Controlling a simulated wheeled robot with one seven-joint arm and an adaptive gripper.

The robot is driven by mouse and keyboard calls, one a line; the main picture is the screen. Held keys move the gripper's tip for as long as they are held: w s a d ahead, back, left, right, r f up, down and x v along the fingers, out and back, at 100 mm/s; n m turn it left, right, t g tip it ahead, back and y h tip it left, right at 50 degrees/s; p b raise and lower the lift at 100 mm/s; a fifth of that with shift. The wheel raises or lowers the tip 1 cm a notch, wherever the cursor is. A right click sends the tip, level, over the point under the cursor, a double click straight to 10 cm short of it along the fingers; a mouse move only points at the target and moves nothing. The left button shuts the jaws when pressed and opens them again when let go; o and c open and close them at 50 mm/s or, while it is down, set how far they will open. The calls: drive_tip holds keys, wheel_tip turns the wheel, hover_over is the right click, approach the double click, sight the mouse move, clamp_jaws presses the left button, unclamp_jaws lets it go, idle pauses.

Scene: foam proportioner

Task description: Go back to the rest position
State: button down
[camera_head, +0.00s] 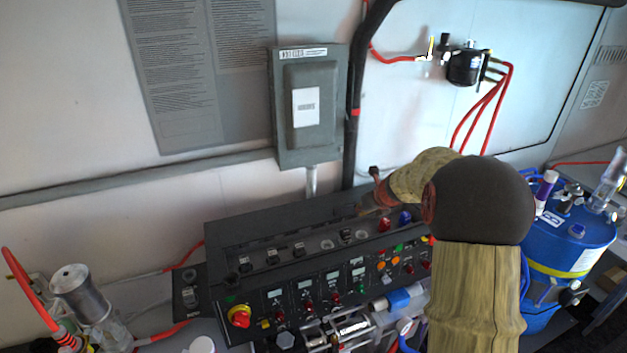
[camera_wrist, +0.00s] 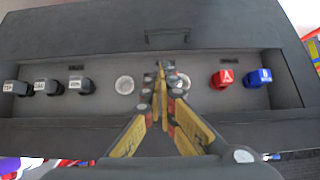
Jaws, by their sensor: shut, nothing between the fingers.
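My gripper shows in the wrist view (camera_wrist: 160,80) with its two yellow-sided fingers together at the tips and nothing between them. It is over the recessed top strip of the black control panel (camera_wrist: 60,38), between two round silver discs (camera_wrist: 125,85). In the head view my arm reaches from the lower right to the panel (camera_head: 228,228), and the gripper end is small and partly hidden by my own arm. The red knob marked A (camera_wrist: 223,78) and the blue knob marked B (camera_wrist: 259,77) stand right of the gripper. Several black labelled knobs (camera_wrist: 80,85) stand to the left.
A grey electrical box (camera_head: 308,108) is on the wall behind the panel. A blue drum (camera_head: 565,245) stands on the right, close to my arm. A red emergency button (camera_head: 239,316) is at the panel's front left. A metal cylinder (camera_head: 80,295) stands at lower left.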

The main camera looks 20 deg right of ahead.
drive_tip(key=s+a+f+n, duration=0.1)
drive_tip(key=n, duration=0.1)
drive_tip(key=s+a+f+n+g, duration=0.1)
drive_tip(key=n, duration=0.2)
drive_tip(key=s+a+f+n+y, duration=0.1)
drive_tip(key=s+n, duration=0.1)
drive_tip(key=n, duration=0.1)
drive_tip(key=shift+a+f, duration=0.15)
drive_tip(key=shift+f, duration=0.15)
drive_tip(key=s+a+n, duration=0.1)
drive_tip(key=s+n+g, duration=0.1)
drive_tip(key=shift+s+a+f+n+y, duration=0.2)
drive_tip(key=shift+s+a+n+y, duration=0.1)
drive_tip(key=shift+a+n, duration=0.1)
drive_tip(key=s+a+f+n+b, duration=0.4)
drive_tip(key=s+a+n+b, duration=0.4)
drive_tip(key=s+b, duration=0.2)
drive_tip(key=s+a+f+n+b, duration=0.5)
drive_tip(key=s+a+n+b, duration=0.3)
drive_tip(key=s+n+b, duration=0.1)
drive_tip(key=s+a+f+n+h+b, duration=0.1)
drive_tip(key=s+a+f+n+b, duration=0.4)
drive_tip(key=s+a+n+b, duration=0.3)
drive_tip(key=s+b, duration=0.3)
drive_tip(key=s, duration=0.1)
drive_tip(key=shift+s+n+b, duration=0.15)
drive_tip(key=shift+n+b, duration=0.2)
drive_tip(key=shift+n, duration=0.05)
